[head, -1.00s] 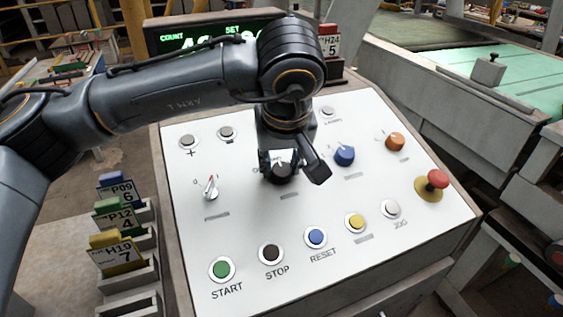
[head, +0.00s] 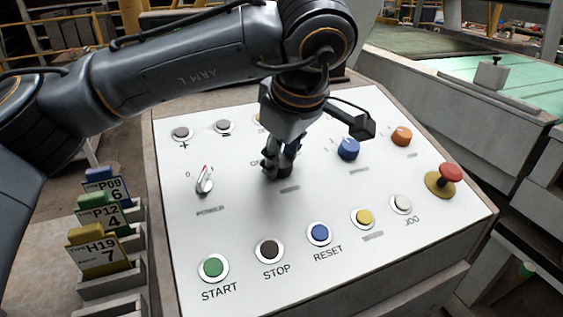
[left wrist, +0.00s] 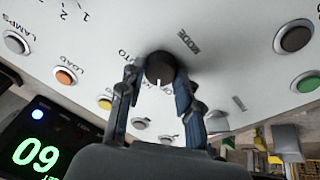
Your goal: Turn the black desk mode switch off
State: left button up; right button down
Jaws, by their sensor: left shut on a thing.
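The black desk mode switch (left wrist: 160,66) is a round dark knob on the white sloped panel, beside the printed word MODE. Its white pointer line shows on the edge nearest my wrist camera. My left gripper (left wrist: 157,85) has one finger on each side of the knob and is shut on it. In the head view the left gripper (head: 281,163) comes down on the knob from above and hides most of it, with its labels partly covered. My right gripper is in neither view.
A power switch (head: 204,181) with a red-tipped pointer is to the left, a blue knob (head: 348,149) and an orange knob (head: 401,136) to the right. A red mushroom button (head: 450,173) stands at the right edge. Several push buttons line the front.

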pick_arm(q)
jog(key=shift+n, duration=0.9)
jog(key=shift+b, duration=0.3)
jog(key=o, duration=1.2)
jog(key=shift+c, duration=0.2)
jog(key=v, duration=1.2)
jog(key=shift+d, duration=0.2)
